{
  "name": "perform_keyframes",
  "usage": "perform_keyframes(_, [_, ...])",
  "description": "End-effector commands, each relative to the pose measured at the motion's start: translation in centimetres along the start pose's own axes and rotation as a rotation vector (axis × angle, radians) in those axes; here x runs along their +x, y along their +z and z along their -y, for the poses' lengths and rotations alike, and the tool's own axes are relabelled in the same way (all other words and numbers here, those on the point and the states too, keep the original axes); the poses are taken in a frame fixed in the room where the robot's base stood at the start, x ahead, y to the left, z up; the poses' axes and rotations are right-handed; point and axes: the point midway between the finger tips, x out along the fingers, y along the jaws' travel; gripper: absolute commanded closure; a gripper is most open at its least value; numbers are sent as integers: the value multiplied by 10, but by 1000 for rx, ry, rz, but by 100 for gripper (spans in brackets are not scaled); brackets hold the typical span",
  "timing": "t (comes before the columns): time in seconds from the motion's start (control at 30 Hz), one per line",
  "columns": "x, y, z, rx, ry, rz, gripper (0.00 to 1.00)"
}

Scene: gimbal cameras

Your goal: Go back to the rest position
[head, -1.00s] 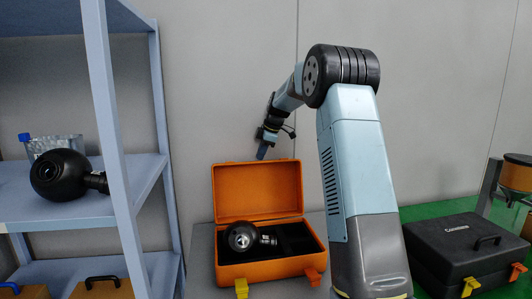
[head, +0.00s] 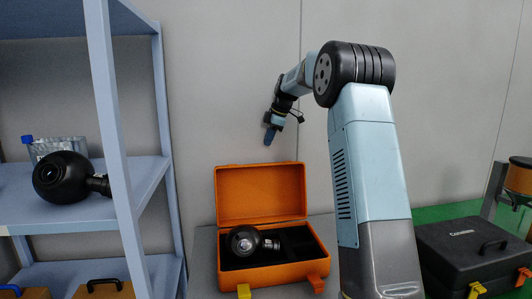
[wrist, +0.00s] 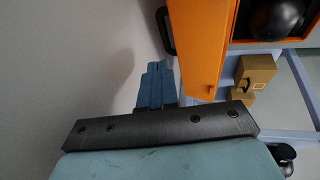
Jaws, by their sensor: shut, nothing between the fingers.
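My gripper (head: 269,136) is in the air above the open orange case, in front of the grey wall. Its blue fingers point down and are closed together with nothing between them. In the wrist view my gripper (wrist: 156,72) shows its two fingers side by side, beside the orange lid and apart from it. The orange case (head: 275,274) stands open on a grey surface, its lid (head: 260,194) upright. A black camera ball (head: 243,241) lies in the left part of its dark insert; the right part looks empty.
A blue-grey shelf (head: 138,192) at the left holds another black camera ball (head: 62,177) and a clear container (head: 57,147). Orange-brown cases (head: 103,290) sit lower down. A closed black case (head: 470,252) stands at the right. The air around my gripper is clear.

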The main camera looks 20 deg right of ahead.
Motion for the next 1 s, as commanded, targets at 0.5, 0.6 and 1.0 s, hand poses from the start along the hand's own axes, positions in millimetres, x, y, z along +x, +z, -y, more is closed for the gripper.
perform_keyframes(0.5, [-58,-7,-18,-7,5,-5,100])
perform_keyframes(0.6, [-60,-8,-16,-2,6,-3,100])
perform_keyframes(1.0, [-103,-45,69,236,51,70,100])
